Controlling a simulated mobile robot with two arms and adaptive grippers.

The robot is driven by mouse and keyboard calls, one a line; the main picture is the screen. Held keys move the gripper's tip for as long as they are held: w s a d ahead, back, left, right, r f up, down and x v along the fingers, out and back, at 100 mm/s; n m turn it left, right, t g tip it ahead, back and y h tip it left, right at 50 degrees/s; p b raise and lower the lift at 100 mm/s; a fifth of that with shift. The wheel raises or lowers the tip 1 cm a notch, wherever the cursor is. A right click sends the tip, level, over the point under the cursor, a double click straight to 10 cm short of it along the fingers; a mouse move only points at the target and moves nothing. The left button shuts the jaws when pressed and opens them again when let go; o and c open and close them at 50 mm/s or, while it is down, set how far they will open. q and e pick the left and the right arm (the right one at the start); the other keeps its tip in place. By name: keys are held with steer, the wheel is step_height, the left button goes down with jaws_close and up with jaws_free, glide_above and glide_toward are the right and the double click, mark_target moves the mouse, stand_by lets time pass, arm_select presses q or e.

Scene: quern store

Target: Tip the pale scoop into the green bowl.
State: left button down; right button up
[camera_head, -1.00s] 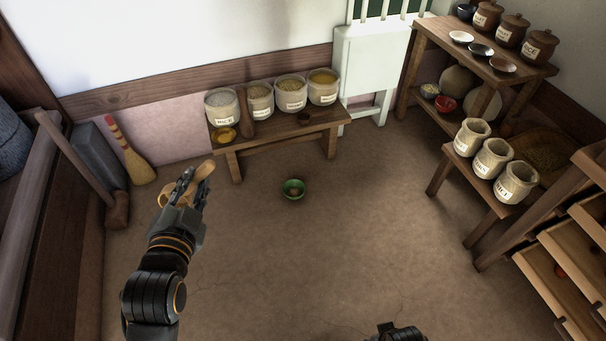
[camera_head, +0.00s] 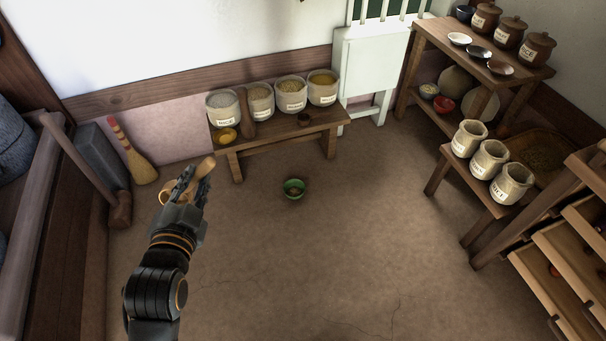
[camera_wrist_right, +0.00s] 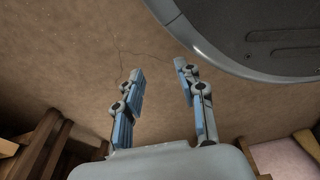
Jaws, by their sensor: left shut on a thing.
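The pale scoop (camera_head: 207,165), tan and wood-like, is in my left gripper (camera_head: 190,180), which is shut on it above the floor on the left of the head view. The fingers hide part of the scoop, and I cannot tell what it holds. The green bowl (camera_head: 293,187) sits upright on the floor to the right of the scoop, clearly apart from it. Something brownish shows inside the bowl. My right gripper (camera_wrist_right: 159,72) shows in the right wrist view with its fingers apart and nothing between them.
A broom (camera_head: 133,152) and a long-handled mallet (camera_head: 88,170) lean at the left. Shelves (camera_head: 560,255) stand at the right.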

steer(key=s+d+f+p, duration=0.2)
steer(key=s+p, duration=0.3)
steer(key=s, duration=0.6)
steer(key=shift+s+f+g, duration=0.35)
steer(key=shift+s+g, duration=0.05)
steer(key=shift+d+r, duration=0.1)
stand_by(0.7)
step_height(320, 180, up, 16)
steer(key=p, duration=1.6)
steer(key=shift+r, duration=0.2)
